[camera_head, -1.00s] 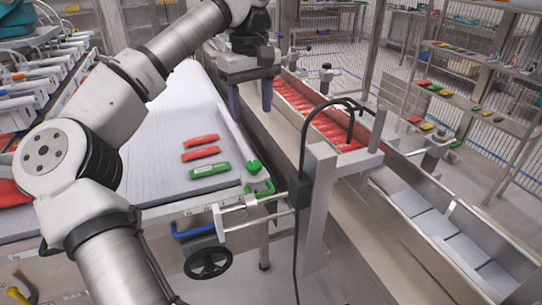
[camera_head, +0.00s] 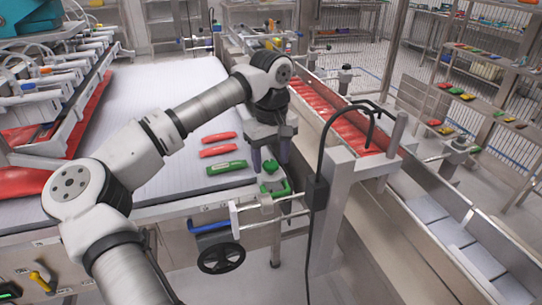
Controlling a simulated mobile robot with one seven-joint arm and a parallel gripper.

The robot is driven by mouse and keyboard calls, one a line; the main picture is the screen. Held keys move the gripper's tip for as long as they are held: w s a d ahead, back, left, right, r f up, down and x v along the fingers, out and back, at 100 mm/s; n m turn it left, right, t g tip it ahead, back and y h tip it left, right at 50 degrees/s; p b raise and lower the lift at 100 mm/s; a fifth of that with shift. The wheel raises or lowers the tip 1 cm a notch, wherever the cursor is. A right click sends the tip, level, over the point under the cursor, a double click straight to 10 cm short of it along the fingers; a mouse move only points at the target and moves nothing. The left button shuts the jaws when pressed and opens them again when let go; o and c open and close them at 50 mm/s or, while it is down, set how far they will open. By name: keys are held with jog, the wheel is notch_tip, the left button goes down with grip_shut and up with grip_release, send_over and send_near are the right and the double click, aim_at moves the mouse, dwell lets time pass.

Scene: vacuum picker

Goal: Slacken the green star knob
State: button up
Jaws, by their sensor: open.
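The green star knob (camera_head: 271,167) sits at the right front corner of the white table, above a green bracket (camera_head: 275,189). My gripper (camera_head: 270,158) points down over the knob with its two dark fingers apart. One finger shows left of the knob and the other to its right and behind. The fingertips look close to the knob's height, but I cannot tell whether they touch it.
Two red packs (camera_head: 219,144) and a green pack (camera_head: 227,167) lie on the white table (camera_head: 150,150) left of the knob. A black handwheel (camera_head: 221,258) and blue handle (camera_head: 210,227) sit below. A post with a black cable (camera_head: 318,190) stands close on the right.

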jog(key=shift+c, duration=0.2)
jog(key=c, duration=0.9)
